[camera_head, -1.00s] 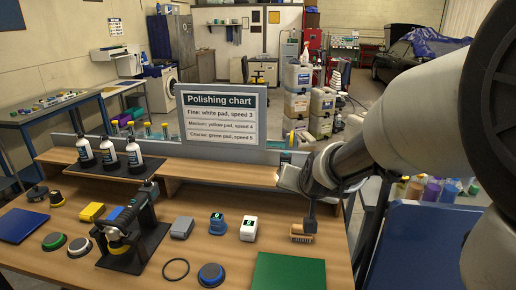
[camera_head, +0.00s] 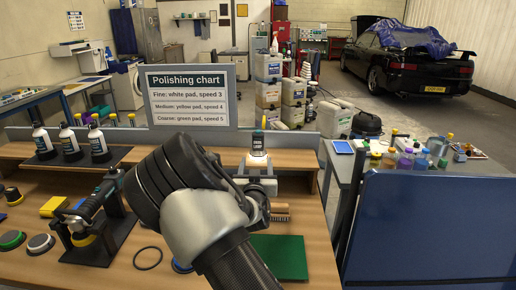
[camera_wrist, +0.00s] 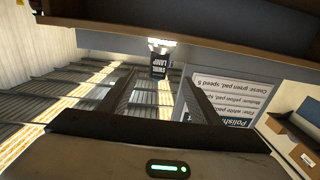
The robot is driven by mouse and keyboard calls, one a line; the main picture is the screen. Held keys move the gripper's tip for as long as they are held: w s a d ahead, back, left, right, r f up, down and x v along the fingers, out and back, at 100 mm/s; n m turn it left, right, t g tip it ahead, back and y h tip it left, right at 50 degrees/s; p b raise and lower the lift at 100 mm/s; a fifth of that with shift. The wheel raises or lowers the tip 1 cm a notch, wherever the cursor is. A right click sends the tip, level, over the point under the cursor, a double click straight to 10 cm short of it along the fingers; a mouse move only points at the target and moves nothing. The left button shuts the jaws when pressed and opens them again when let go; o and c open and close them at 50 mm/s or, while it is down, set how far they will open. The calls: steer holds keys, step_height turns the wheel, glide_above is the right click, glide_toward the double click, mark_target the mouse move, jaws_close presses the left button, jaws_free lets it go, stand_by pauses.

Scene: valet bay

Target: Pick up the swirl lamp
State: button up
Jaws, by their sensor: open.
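The swirl lamp (camera_head: 258,142) stands upright at the raised back shelf in the head view, a small dark-bodied thing with a pale lower part. In the wrist view, which is upside down, the dark labelled lamp (camera_wrist: 159,68) shows near the middle, between and beyond the two fingers. My gripper (camera_head: 258,178) is just on the near side of the lamp and points at it. Its jaws are open and hold nothing. My arm hides part of the bench; whether the fingertips reach beside the lamp I cannot tell.
The polishing chart (camera_head: 188,97) stands behind the shelf to the left. Several bottles (camera_head: 70,143) stand on a dark mat at left. A brush (camera_head: 279,211) and a green mat (camera_head: 278,256) lie below on the bench. A blue panel (camera_head: 430,230) fills the right.

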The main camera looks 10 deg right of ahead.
mark_target(258, 145)
steer(key=w, duration=0.3)
steer(key=w+d, duration=0.1)
steer(key=w, duration=0.3)
steer(key=shift+w+d, duration=0.2)
steer(key=shift+w, duration=0.05)
steer(key=w, duration=0.2)
steer(key=w+d, duration=0.1)
steer(key=w, duration=0.2)
steer(key=shift+w+r+p, duration=0.15)
steer(key=shift+w+p, duration=0.1)
steer(key=shift+p, duration=0.15)
steer(key=shift+r, duration=0.1)
steer(key=c, duration=1.2)
